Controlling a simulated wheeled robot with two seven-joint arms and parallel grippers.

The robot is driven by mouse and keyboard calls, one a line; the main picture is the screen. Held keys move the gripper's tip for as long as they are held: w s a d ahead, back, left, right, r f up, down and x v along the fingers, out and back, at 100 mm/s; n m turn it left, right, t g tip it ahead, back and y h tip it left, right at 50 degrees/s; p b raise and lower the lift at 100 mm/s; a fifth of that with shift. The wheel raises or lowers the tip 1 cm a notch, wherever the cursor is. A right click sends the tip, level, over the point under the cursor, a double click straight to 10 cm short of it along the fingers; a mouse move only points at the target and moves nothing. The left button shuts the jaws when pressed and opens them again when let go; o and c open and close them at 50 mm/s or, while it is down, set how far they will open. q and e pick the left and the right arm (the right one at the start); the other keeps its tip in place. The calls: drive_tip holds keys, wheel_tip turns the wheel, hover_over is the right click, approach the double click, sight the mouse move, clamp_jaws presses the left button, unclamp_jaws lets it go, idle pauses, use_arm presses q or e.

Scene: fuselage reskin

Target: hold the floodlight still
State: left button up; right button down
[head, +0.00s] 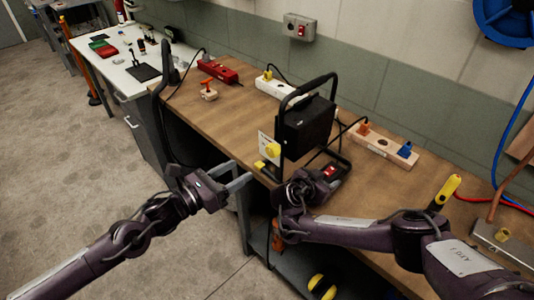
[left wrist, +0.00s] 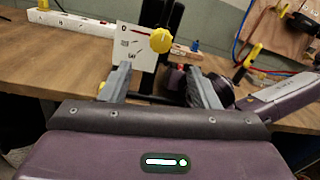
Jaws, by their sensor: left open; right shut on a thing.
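The floodlight (head: 304,127), a black box lamp in a black tubular frame with a top handle, stands upright on the wooden bench. A white dial plate (head: 266,146) with a yellow knob (head: 273,151) is on its left side; the knob also shows in the left wrist view (left wrist: 162,40). My right gripper (head: 318,182) is shut at the lower front of the floodlight's frame; its fingertips are mostly hidden. My left gripper (head: 242,174) is open and empty at the bench's front edge, just short of the dial plate. Its fingers show apart in the left wrist view (left wrist: 163,78).
On the wooden bench (head: 225,110) are a white power strip (head: 276,88), a pale socket strip with orange and blue plugs (head: 385,148), a red strip (head: 218,70) and a yellow-handled tool (head: 446,190). Cables run behind the floodlight. Open floor lies at left.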

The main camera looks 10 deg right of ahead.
sight(269, 153)
use_arm(q)
drive_tip(key=x, duration=1)
drive_tip(key=shift+w+d, duration=0.15)
drive_tip(key=shift+d, duration=0.1)
drive_tip(key=c, duration=1)
drive_tip(key=shift+o, duration=0.2)
